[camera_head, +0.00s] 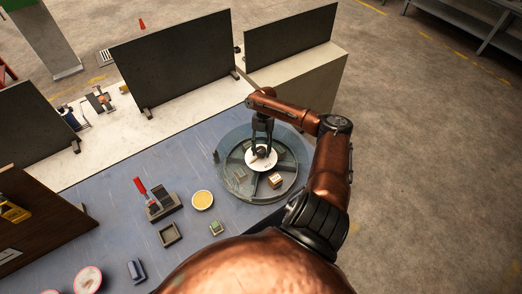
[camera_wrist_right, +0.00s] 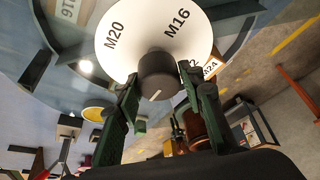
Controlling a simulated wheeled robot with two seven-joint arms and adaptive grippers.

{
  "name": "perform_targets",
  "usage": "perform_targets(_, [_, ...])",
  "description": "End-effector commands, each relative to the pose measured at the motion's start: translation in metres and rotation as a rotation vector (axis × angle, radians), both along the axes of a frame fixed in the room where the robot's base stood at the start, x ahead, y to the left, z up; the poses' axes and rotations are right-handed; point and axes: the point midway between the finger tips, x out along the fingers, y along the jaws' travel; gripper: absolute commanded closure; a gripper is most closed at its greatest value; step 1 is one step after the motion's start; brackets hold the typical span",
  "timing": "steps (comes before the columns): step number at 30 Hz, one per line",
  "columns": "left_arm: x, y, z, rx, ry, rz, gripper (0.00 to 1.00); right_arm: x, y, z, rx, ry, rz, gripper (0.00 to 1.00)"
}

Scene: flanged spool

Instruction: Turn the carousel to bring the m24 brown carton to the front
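The round carousel (camera_head: 222,172) sits at the right of the blue table, with dividers and a white centre disc (camera_head: 252,164). In the wrist view the disc (camera_wrist_right: 118,30) reads M20 and M16. A dark knob (camera_wrist_right: 157,75) rises from its middle. A small brown carton (camera_head: 275,181) lies in a compartment on the near right side; a label reading M24 (camera_wrist_right: 210,68) shows in the wrist view. My right gripper (camera_head: 261,146) is over the disc, its fingers (camera_wrist_right: 158,84) on either side of the knob; whether they press it is unclear. My left gripper is not in view.
Left of the carousel are a yellow round dish (camera_head: 202,200), a dark block holder with a red-handled tool (camera_head: 162,206), a small tray (camera_head: 170,234) and a small green item (camera_head: 216,228). Dark upright panels (camera_head: 175,62) stand behind.

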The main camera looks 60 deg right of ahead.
Motion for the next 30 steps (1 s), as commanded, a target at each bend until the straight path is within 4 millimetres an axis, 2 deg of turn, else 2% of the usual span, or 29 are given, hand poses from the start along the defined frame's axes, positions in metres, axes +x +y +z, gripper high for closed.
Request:
perform_targets(6, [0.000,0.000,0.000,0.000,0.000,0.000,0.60,0.000,0.000,0.000,0.000,0.001,-0.002,0.48])
perform_targets(17, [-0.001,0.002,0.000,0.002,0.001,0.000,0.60,0.002,-0.003,0.006,-0.001,-0.001,-0.004,0.48])
perform_targets(20, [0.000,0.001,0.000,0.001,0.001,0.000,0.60,0.004,-0.008,0.019,-0.002,-0.003,-0.004,0.48])
perform_targets(30, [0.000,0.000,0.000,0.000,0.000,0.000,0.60,0.015,-0.032,0.083,-0.001,-0.002,-0.004,0.48])
